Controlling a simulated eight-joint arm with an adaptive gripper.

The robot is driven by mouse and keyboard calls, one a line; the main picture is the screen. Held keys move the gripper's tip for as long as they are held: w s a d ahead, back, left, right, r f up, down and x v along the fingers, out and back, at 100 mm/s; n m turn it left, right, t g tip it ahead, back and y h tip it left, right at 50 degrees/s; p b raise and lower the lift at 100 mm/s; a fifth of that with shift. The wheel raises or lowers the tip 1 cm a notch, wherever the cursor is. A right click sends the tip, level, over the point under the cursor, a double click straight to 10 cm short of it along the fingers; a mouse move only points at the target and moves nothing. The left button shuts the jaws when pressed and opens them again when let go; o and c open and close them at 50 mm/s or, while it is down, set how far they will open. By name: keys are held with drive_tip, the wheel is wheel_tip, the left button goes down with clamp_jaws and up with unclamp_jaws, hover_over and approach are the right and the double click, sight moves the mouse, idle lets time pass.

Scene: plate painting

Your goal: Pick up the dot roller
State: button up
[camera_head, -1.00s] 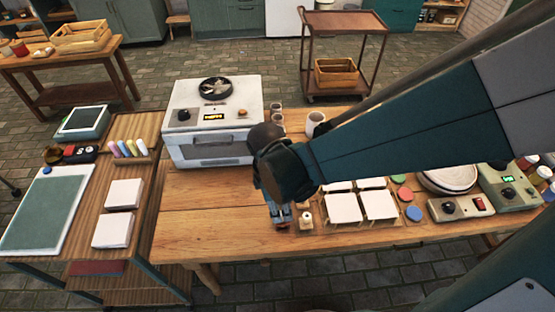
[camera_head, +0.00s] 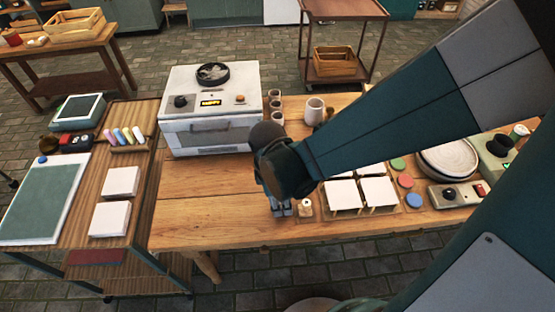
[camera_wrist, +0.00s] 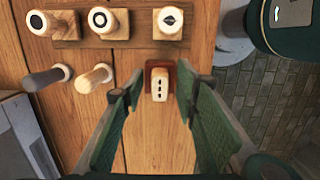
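In the wrist view, a small pale block with a column of dark dots, which looks like the dot roller (camera_wrist: 159,86), sits on a reddish-brown base on the wooden table. My gripper (camera_wrist: 160,76) is open. Its green fingers stand on either side of the block with visible gaps, the block lying between the tips. Whether the fingers reach down to its height I cannot tell. In the head view my gripper (camera_head: 281,210) points down near the front edge of the table (camera_head: 200,205); the dotted block is not clearly visible there.
Several round stamps stand along the top of the wrist view, including a ring stamp (camera_wrist: 101,19) and a leaf stamp (camera_wrist: 169,20). White tiles (camera_head: 378,191) are right of my gripper.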

drive_tip(key=c, duration=0.8)
drive_tip(key=shift+r+p, duration=1.55)
drive_tip(key=shift+r, duration=3.45)
